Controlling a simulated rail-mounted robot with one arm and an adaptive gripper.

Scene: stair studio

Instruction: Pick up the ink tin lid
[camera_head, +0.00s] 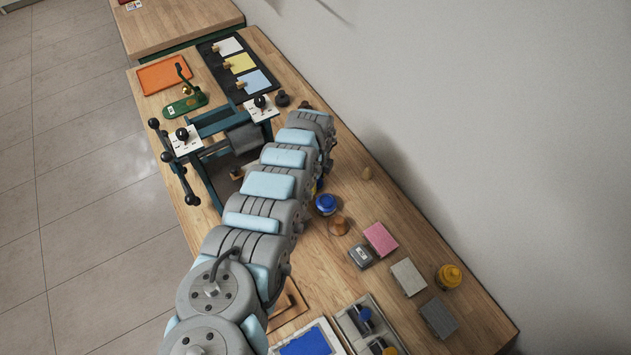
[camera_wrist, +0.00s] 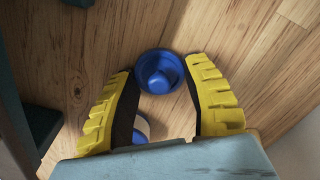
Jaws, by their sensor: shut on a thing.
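The ink tin lid is a round blue piece (camera_wrist: 159,60) with a raised knob, in the wrist view. It sits between the yellow fingertips of my gripper (camera_wrist: 160,76), which is shut on it. A blue and white round thing (camera_wrist: 141,127), perhaps the ink tin, shows lower between the fingers, partly hidden by my gripper. In the head view my arm hides most of my gripper and the lid. A blue round thing (camera_head: 326,204) stands on the wooden bench beside my arm there; I cannot tell whether it is the tin.
The press (camera_head: 222,137) with black knobs stands left of my arm. A brown wooden piece (camera_head: 338,225), a grey block (camera_head: 361,256), a pink block (camera_head: 381,239) and a yellow jar (camera_head: 448,276) stand to the right.

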